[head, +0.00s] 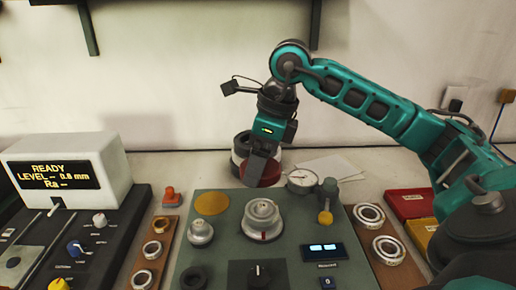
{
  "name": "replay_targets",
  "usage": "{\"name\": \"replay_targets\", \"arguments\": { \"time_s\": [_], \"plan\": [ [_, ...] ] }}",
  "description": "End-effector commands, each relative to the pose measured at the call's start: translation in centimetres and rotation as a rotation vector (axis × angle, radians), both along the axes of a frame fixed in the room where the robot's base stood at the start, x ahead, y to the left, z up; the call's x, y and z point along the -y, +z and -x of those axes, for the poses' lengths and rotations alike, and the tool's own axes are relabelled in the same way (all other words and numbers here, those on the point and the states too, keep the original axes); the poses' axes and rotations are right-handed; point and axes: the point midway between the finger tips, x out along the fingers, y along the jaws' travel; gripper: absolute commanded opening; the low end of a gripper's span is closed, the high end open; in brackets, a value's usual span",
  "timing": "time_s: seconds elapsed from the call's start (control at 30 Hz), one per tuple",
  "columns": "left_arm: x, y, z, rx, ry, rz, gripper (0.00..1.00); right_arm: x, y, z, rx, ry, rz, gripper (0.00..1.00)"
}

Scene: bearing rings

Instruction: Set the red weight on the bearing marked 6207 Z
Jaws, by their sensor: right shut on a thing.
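My right gripper (259,172) points down behind the grey-green plate, near the back wall. It is shut on a dark red round piece (271,173), which looks like the red weight; the fingers hide part of it. A ringed metal piece (262,216) sits on the plate in front of the gripper, apart from it. Two bearing rings (369,214) (389,248) lie on a brown board at the right. Smaller rings (152,249) lie on a narrow board at the left. No 6207 Z marking is legible. My left gripper is out of view.
Dark and white round pieces (240,146) stand behind the gripper. A small orange-red knobbed piece (171,197) stands left. A display box (68,170) fills the far left.

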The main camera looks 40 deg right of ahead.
Motion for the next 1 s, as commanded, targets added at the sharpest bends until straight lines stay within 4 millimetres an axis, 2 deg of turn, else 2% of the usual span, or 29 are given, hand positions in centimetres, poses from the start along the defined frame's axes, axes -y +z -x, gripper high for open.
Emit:
{"name": "replay_targets", "arguments": {
  "time_s": [0.33, 0.7, 1.0],
  "plan": [
    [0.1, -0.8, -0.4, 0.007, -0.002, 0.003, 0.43, -0.2, -1.5, 0.3, 0.002, 0.016, -0.002, 0.25],
    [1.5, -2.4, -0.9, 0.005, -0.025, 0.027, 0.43, -0.2, -5.4, 0.3, 0.002, 0.015, 0.0, 0.25],
    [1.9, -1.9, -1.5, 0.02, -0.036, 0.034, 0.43, -0.2, -6.2, 0.3, 0.003, 0.015, -0.001, 0.25]
  ]
}}
